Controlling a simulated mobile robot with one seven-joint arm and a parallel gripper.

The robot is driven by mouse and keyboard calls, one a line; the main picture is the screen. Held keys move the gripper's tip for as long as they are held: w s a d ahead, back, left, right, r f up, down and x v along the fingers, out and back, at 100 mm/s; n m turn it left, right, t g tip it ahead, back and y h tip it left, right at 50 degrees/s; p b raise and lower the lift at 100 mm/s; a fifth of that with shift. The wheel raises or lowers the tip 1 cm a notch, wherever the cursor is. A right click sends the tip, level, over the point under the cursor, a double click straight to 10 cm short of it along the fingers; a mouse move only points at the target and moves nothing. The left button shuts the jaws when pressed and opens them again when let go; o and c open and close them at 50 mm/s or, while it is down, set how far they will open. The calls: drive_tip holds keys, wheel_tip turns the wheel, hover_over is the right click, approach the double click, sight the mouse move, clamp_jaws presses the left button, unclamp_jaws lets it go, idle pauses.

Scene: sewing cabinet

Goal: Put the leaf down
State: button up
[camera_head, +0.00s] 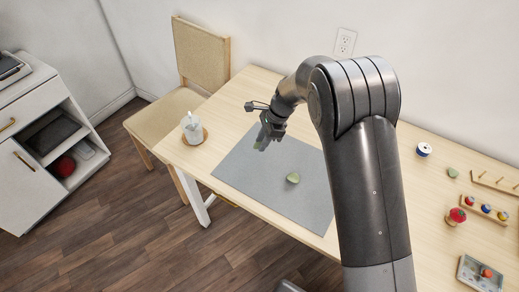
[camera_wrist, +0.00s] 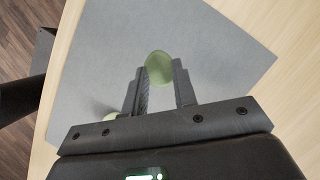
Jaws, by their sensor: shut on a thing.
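My gripper (camera_head: 265,139) is above the far left part of the grey mat (camera_head: 237,172). It is shut on a green leaf (camera_wrist: 159,67), which sits between the two fingertips in the wrist view. In the head view the held leaf (camera_head: 261,144) shows as a small green patch below the fingers. Whether it touches the mat is hard to tell. A second pale green piece (camera_head: 293,177) lies on the mat to the right, apart from my gripper. A green piece (camera_wrist: 110,116) also shows partly behind the left finger in the wrist view.
The mat lies on a light wooden table (camera_head: 233,108). A white container (camera_head: 193,127) stands on a round coaster at the left. A chair (camera_head: 200,60) stands at the back left. Spools (camera_head: 487,208), a small tray (camera_head: 480,274) and pegs are on the right. Much of the mat is bare.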

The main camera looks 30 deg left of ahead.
sight(258, 155)
drive_tip(key=shift+s+a+f, duration=0.15)
drive_tip(key=shift+a+f, duration=0.35)
drive_tip(key=shift+a, duration=0.2)
drive_tip(key=shift+f, duration=2)
drive_tip(key=shift+f, duration=0.1)
drive_tip(key=o, duration=1)
